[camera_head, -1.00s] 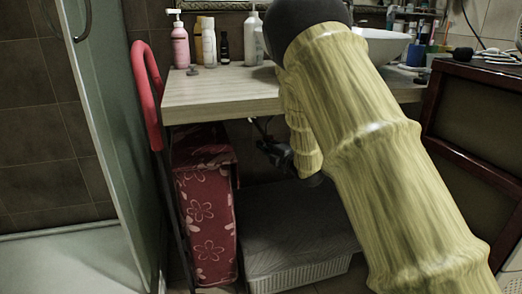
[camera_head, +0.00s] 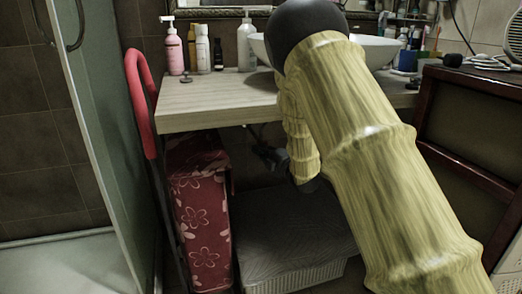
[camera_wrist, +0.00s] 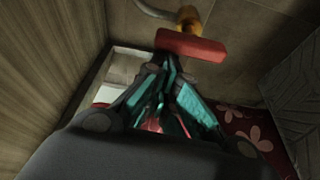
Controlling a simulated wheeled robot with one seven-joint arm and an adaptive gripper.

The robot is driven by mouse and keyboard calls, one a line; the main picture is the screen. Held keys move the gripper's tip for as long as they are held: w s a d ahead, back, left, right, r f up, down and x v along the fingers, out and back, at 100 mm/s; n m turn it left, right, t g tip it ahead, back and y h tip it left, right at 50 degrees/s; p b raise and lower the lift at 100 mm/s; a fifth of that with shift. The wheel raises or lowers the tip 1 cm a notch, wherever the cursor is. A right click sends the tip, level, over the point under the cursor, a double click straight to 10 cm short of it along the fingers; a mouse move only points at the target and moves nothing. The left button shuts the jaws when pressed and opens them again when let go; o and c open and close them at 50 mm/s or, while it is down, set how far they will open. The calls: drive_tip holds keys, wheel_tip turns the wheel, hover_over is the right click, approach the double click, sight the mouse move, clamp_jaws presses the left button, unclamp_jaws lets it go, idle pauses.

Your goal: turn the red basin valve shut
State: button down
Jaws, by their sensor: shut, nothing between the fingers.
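The red valve handle (camera_wrist: 192,46) shows in the wrist view as a flat red bar on a brass-coloured body (camera_wrist: 188,19) joined to a metal pipe (camera_wrist: 155,10). My gripper (camera_wrist: 167,66) is shut and empty. Its fingertips appear just below the red bar in that picture; I cannot tell whether they touch it. In the head view my gripper (camera_head: 268,155) is a dark shape under the counter, partly hidden by my yellow arm. The valve cannot be made out in the head view. The white basin (camera_head: 376,50) sits on the counter, partly behind my arm.
The wooden counter (camera_head: 215,104) is above my gripper and carries several bottles. A red floral ironing board (camera_head: 203,225) leans below at the left, with a grey-topped white box (camera_head: 290,235) beside it. A dark wooden cabinet (camera_head: 470,135) stands at the right.

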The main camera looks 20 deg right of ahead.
drive_tip(key=shift+d+r+m, duration=0.1)
drive_tip(key=shift+r+m, duration=0.05)
drive_tip(key=shift+m, duration=0.15)
drive_tip(key=d+m+t+h+p, duration=0.1)
drive_tip(key=m+p, duration=0.2)
drive_tip(key=m, duration=0.3)
drive_tip(key=d+m+t+h+p, duration=0.2)
drive_tip(key=m+p, duration=0.1)
drive_tip(key=m, duration=0.3)
drive_tip(key=d+m+t+h+p, duration=0.1)
drive_tip(key=m+h+p, duration=0.1)
drive_tip(key=m, duration=0.4)
drive_tip(key=shift+d+r+m+t+p, duration=0.25)
drive_tip(key=shift+d+m+t+p, duration=0.05)
drive_tip(key=shift+p, duration=0.35)
drive_tip(key=shift+d+f, duration=0.1)
drive_tip(key=shift+w, duration=0.1)
